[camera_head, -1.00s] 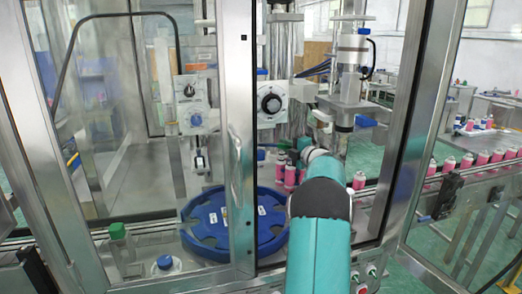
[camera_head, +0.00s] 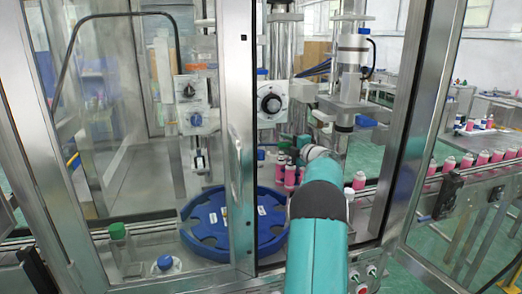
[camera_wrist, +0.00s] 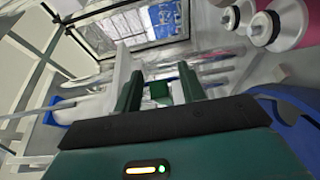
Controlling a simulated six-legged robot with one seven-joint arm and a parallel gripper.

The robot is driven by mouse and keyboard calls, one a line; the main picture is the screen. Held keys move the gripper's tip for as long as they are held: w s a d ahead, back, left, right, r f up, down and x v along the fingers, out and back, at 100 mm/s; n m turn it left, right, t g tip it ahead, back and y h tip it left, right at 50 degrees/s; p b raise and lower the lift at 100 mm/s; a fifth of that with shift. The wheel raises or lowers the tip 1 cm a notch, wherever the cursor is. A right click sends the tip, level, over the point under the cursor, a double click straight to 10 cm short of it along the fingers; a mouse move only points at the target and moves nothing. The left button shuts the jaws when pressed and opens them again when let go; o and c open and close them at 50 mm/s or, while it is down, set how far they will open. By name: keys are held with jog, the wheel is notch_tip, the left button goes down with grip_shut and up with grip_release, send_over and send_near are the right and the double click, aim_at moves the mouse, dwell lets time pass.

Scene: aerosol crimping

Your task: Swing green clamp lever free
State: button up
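My gripper (camera_wrist: 160,92) shows in the wrist view as two dark green fingers standing apart. A small green block (camera_wrist: 159,90), possibly the green clamp lever, shows between them with gaps on both sides; I cannot tell its depth or whether anything touches it. In the head view my teal arm reaches into the machine, and its end is mostly hidden among fittings below the dial unit (camera_head: 270,103). I cannot make out the lever clearly in the head view.
A blue star wheel (camera_head: 205,238) lies left of my arm. Pink cans (camera_head: 290,175) stand close to its end, and more pink cans (camera_head: 467,160) line the conveyor on the right. Metal door frames (camera_head: 240,150) border the opening.

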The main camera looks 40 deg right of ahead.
aim_at(281, 145)
dwell(0.4)
jog(key=shift+s+a, duration=0.55)
jog(key=shift+s, duration=0.4)
jog(key=shift+s+a, duration=0.55)
jog(key=shift+s, duration=0.45)
jog(key=shift+s+a, duration=0.55)
jog(key=shift+s, duration=0.4)
